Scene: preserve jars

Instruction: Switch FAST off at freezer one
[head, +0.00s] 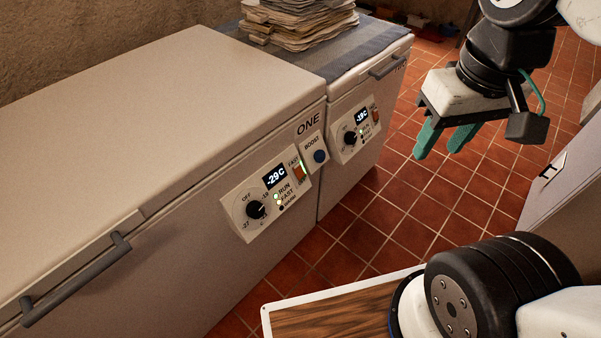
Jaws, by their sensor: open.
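Freezer one (160,130) is the near white chest freezer, marked ONE, with its lid shut. Its control panel (266,192) shows -29C on a dark display (275,177). The FAST rocker switch (299,171) is orange-red and sits right of the display; its exact tilt is too small to tell. A black dial (256,209) is at the lower left of the panel. My gripper (443,140) has green fingers, is open and empty, and hangs in the air right of the panels, apart from both freezers.
A wooden-topped surface (335,312) is at the bottom. Tiled floor (400,215) lies open between.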

